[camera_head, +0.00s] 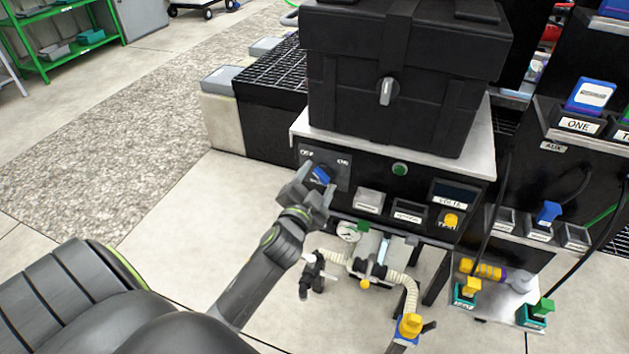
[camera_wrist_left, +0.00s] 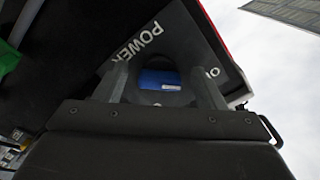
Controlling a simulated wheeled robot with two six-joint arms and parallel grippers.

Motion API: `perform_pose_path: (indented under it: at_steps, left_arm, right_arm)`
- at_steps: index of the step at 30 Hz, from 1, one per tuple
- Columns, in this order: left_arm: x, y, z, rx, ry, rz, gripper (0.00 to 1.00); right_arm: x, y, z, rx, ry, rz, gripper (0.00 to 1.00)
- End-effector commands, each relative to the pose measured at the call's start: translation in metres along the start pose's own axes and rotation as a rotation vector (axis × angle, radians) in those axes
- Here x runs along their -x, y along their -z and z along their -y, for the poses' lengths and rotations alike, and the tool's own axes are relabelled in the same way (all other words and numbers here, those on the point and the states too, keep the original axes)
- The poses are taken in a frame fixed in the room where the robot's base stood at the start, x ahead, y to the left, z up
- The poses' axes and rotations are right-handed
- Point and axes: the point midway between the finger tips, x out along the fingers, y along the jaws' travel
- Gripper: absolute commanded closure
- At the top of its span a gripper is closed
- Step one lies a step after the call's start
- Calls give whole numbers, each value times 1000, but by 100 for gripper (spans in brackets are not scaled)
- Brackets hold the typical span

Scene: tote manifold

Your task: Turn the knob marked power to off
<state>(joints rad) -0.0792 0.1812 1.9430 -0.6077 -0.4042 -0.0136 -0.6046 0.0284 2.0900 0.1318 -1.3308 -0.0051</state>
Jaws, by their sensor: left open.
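The blue power knob (camera_head: 322,174) sits on a dark plate at the upper left of the black front panel (camera_head: 380,193). White OFF and ON labels show above it. In the left wrist view the blue knob (camera_wrist_left: 160,79) lies between my two fingers, under the word POWER (camera_wrist_left: 138,42). My left gripper (camera_head: 314,186) is open, with its fingers on either side of the knob and close to the plate. I cannot tell whether they touch it. The fingers hide part of the knob, and its exact pointing is unclear. My right gripper is not in view.
A black case (camera_head: 405,85) stands on the panel's top. A green button (camera_head: 399,169) and a yellow test button (camera_head: 450,220) are to the knob's right. Below are a gauge (camera_head: 348,232) and a pale hose (camera_head: 398,279) with valves. Floor at left is clear.

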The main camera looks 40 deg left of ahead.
Motion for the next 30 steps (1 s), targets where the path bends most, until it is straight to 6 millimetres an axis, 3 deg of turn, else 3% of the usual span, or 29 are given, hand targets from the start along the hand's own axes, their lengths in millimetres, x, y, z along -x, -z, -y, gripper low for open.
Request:
perform_pose_path:
  at_steps: [7,21,30]
  left_arm:
    - [20,0,0,1,-1,1,36]
    - [110,-1,0,2,-1,5,36]
    - [157,0,0,3,-2,5,36]
  right_arm:
    - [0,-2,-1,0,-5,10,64]
    - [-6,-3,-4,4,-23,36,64]
    - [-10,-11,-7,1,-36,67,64]
